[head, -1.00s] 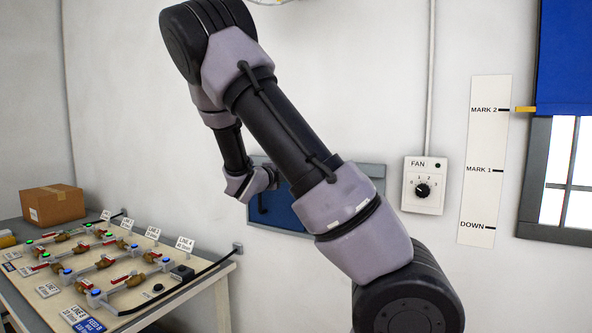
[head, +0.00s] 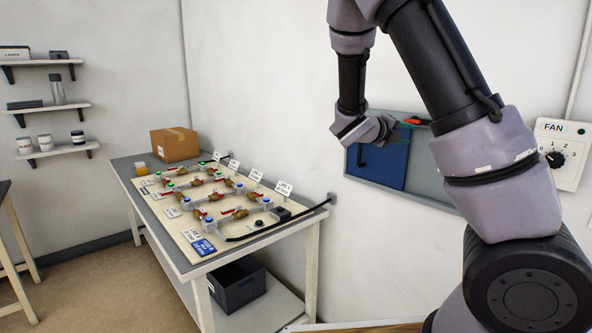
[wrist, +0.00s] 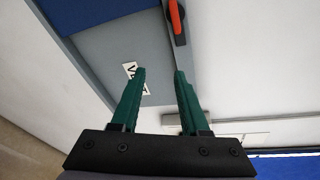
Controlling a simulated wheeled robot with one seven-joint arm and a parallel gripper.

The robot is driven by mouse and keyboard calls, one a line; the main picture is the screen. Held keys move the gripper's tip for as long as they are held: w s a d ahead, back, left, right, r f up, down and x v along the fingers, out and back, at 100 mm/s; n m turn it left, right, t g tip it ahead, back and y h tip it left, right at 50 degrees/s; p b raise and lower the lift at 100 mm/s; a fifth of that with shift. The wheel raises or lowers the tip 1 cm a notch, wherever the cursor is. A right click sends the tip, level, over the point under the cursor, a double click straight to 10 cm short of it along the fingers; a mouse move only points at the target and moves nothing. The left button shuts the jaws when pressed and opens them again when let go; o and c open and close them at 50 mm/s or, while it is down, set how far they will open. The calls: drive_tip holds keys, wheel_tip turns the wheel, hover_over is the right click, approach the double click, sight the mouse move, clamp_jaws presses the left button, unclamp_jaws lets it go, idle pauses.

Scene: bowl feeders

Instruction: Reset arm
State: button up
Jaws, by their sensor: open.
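My gripper (head: 405,124) is at the end of my raised arm, in front of a grey wall panel (head: 428,183) with a blue door or board (head: 380,165) on its left part. In the wrist view my gripper's two green fingers (wrist: 158,75) are apart with nothing between them. A red-orange handle or lever (wrist: 176,20) shows beyond the right fingertip on the grey panel. I cannot tell the exact gap between finger and handle.
A bench (head: 170,250) with several valve lines and a cardboard box (head: 174,144) stands left of my arm. A dark bin (head: 237,284) sits on its lower shelf. A fan dial (head: 556,158) is on the wall at right. The floor at left is clear.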

drive_tip(key=s+d+f+m+g+y, duration=0.1)
drive_tip(key=s+m+g+y, duration=0.25)
drive_tip(key=s+m, duration=0.6)
drive_tip(key=s+d+f+m+g+y, duration=0.15)
drive_tip(key=s+m+y, duration=0.4)
drive_tip(key=m, duration=0.65)
drive_tip(key=s+a+r+m+t+y, duration=0.2)
drive_tip(key=s+a+r+m, duration=0.3)
drive_tip(key=m, duration=0.5)
drive_tip(key=s+a+r+m+t+y, duration=0.2)
drive_tip(key=s+a+r+m+y, duration=0.3)
drive_tip(key=a+m, duration=0.4)
drive_tip(key=shift+s+a+r+m, duration=0.25)
drive_tip(key=shift+s+r+m, duration=0.3)
drive_tip(key=shift+s+m, duration=0.35)
drive_tip(key=shift+o, duration=0.4)
